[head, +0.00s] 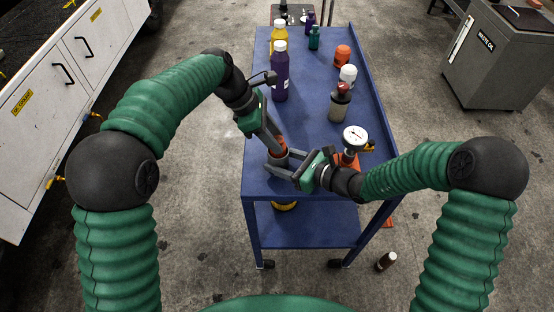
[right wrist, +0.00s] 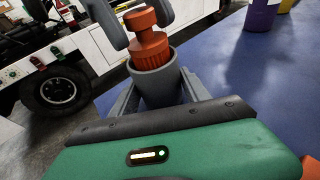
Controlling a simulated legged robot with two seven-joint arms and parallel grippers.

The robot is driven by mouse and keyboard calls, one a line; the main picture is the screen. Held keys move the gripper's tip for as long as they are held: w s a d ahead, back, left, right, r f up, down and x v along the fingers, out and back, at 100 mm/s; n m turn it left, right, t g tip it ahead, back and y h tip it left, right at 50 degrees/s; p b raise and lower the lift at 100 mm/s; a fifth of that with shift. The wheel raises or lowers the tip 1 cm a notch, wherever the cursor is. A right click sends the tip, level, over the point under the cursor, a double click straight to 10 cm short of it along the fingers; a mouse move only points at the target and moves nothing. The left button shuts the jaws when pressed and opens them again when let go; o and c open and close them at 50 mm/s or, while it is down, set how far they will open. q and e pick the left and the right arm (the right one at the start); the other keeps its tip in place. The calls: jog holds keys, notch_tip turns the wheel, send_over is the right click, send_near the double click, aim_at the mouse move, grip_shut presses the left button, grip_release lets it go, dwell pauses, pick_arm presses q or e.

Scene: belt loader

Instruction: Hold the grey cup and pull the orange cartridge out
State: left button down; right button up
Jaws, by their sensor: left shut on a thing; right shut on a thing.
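The grey cup (head: 276,161) is near the front left of the blue cart's top. It shows large in the right wrist view (right wrist: 158,88). My right gripper (head: 279,170) is shut on the cup, one finger on each side. The orange cartridge (right wrist: 149,47) stands in the cup's mouth, its ribbed lower part partly above the rim and its bottom hidden inside. My left gripper (head: 277,144) comes from above and is shut on the cartridge's top knob; its fingers also show in the right wrist view (right wrist: 136,18).
On the blue cart (head: 308,120), purple (head: 280,78) and yellow (head: 278,38) bottles stand behind my left gripper. A grey bottle with a red top (head: 340,103), a dial gauge (head: 355,138) and a white-capped container (head: 347,76) stand to the right. The cart's front edge is close.

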pick_arm(q)
jog(key=shift+r, duration=0.1)
jog(key=shift+r, duration=3.9)
pick_arm(e)
jog(key=o, duration=1.1)
jog(key=shift+c, duration=0.2)
jog(key=shift+d, duration=0.1)
pick_arm(q)
jog(key=shift+d, duration=0.1)
pick_arm(e)
jog(key=v, duration=1.1)
jog(key=shift+s+d+r, duration=0.1)
jog(key=shift+d, duration=0.05)
jog(key=shift+s+d, duration=0.15)
jog(key=shift+d, duration=0.05)
